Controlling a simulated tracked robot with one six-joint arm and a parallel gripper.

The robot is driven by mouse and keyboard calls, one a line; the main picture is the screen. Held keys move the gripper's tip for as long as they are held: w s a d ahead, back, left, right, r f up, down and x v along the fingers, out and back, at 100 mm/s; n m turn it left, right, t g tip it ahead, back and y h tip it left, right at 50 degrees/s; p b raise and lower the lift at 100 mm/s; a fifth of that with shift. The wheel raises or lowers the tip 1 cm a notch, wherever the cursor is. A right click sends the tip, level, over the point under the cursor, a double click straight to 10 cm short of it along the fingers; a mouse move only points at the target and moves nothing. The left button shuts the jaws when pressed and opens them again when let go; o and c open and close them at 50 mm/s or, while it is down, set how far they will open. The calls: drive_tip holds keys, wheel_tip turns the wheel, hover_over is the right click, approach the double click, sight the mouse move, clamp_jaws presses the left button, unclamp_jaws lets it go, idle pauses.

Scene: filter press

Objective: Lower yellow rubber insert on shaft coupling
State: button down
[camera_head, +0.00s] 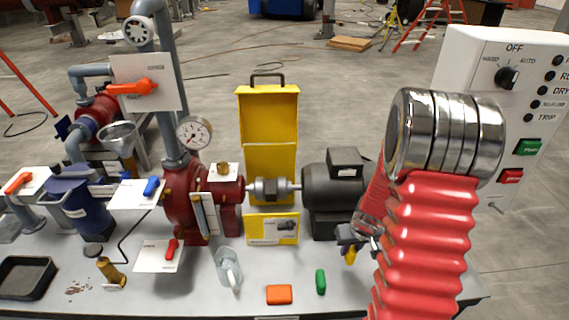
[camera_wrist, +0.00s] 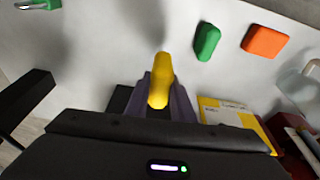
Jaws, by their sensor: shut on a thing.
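The yellow rubber insert (camera_head: 350,256) shows small below my gripper (camera_head: 352,238), in front of the dark motor. In the wrist view the insert (camera_wrist: 161,78) stands out between the two fingers of my gripper (camera_wrist: 158,100), which is shut on it. The shaft coupling (camera_head: 268,190) lies between the red pump (camera_head: 190,200) and the dark motor (camera_head: 333,195), with the yellow guard (camera_head: 268,115) open behind it. My gripper is to the right of the coupling and apart from it. The coupling's gap is too small to make out.
A green object (camera_head: 320,282) and an orange block (camera_head: 279,294) lie on the table front. A glass jug (camera_head: 229,268) stands left of them. A yellow-edged sign (camera_head: 272,229) stands below the coupling. A white control panel (camera_head: 515,110) rises at right, behind my arm.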

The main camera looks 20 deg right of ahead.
drive_tip(key=w+a+r+n, duration=0.1)
drive_tip(key=w+a+r, duration=0.3)
drive_tip(key=a, duration=0.3)
drive_tip(key=w+a+r, duration=0.4)
drive_tip(key=a+r, duration=0.2)
drive_tip(key=a, duration=0.2)
drive_tip(key=w+a+r+n, duration=0.1)
drive_tip(key=w+a+r, duration=0.3)
drive_tip(key=a, duration=0.4)
drive_tip(key=shift+a+r+n+y, duration=0.25)
drive_tip(key=shift+r+n+y, duration=0.05)
drive_tip(key=shift+r, duration=0.2)
